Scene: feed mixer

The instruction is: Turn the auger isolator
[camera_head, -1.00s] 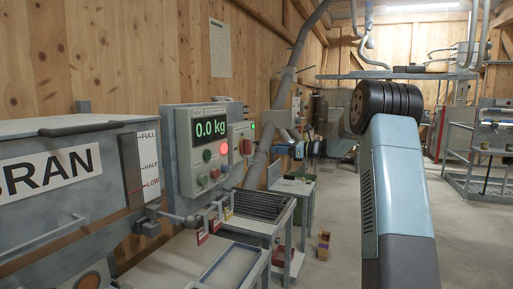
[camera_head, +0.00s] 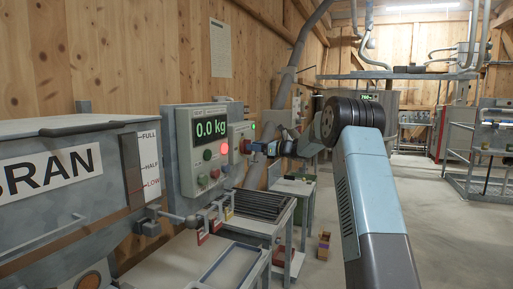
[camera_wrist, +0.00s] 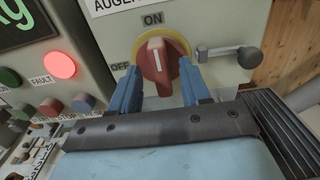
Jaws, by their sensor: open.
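The auger isolator is a red rotary knob (camera_wrist: 157,62) on a pale grey box (camera_wrist: 220,28), with OFF printed at its left and ON above it. The knob's white line stands nearly upright, toward ON. My gripper (camera_wrist: 160,92) is open, with one blue finger on each side of the knob's lower part; I cannot tell whether either touches it. In the head view the isolator box (camera_head: 236,132) is on the wall beyond the scale panel, and my gripper (camera_head: 256,148) is at its front, covering part of the knob.
The scale panel (camera_head: 184,160) reads 0.0 kg, with a red FAULT lamp (camera_wrist: 60,65) lit. A grey lever with a round end (camera_wrist: 248,57) sticks out right of the knob. The BRAN hopper (camera_head: 60,205) stands left, and a bench with a tray (camera_head: 232,265) is below.

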